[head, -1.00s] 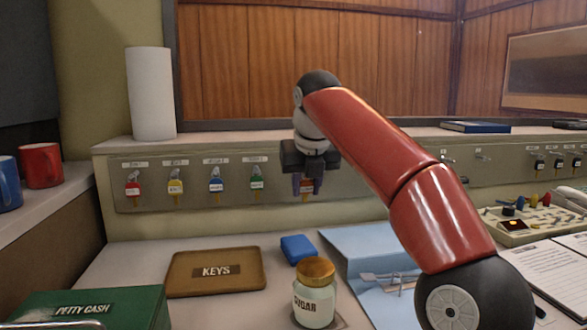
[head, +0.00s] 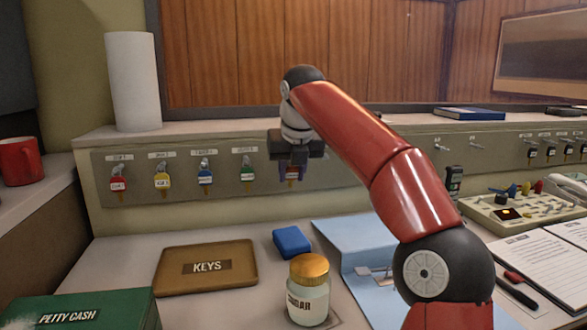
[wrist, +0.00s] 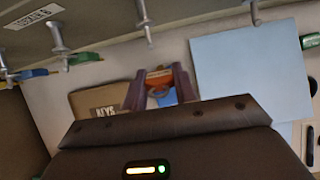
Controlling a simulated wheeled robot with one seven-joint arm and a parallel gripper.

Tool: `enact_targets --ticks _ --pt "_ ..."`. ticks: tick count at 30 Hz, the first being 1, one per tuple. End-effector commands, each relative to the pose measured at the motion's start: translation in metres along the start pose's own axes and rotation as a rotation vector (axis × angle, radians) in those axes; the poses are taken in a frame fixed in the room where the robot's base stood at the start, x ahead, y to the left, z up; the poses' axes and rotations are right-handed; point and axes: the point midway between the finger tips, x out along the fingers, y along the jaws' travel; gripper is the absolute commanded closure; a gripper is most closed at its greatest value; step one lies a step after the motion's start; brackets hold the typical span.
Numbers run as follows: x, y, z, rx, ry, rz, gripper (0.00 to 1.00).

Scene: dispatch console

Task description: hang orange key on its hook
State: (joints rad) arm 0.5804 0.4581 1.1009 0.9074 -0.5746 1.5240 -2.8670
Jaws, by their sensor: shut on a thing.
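My gripper (head: 292,172) is shut on the orange key (wrist: 159,77), whose orange tag shows between the fingers in the wrist view. In the head view the gripper is in front of the hook panel (head: 140,195), just right of the green key (head: 247,174). Bare metal hooks (wrist: 145,18) stick out beyond the gripper in the wrist view, apart from the key. In the head view my gripper and arm hide the panel behind them, so I cannot see the hook there or its label.
Red (head: 118,184), yellow (head: 162,181) and blue (head: 205,177) keys hang left of the green one. Below are a brown KEYS tray (head: 170,280), a blue box (head: 292,241), a sugar jar (head: 308,300) and a blue folder (head: 345,235). A ledge (head: 230,133) runs above the panel.

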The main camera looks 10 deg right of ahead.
Motion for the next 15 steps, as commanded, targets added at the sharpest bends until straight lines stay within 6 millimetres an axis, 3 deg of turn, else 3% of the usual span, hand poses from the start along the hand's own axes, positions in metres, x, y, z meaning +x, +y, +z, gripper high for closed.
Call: enact_targets --ticks 15 --pt "0.014 0.000 0.016 0.002 -0.001 0.000 1.00"
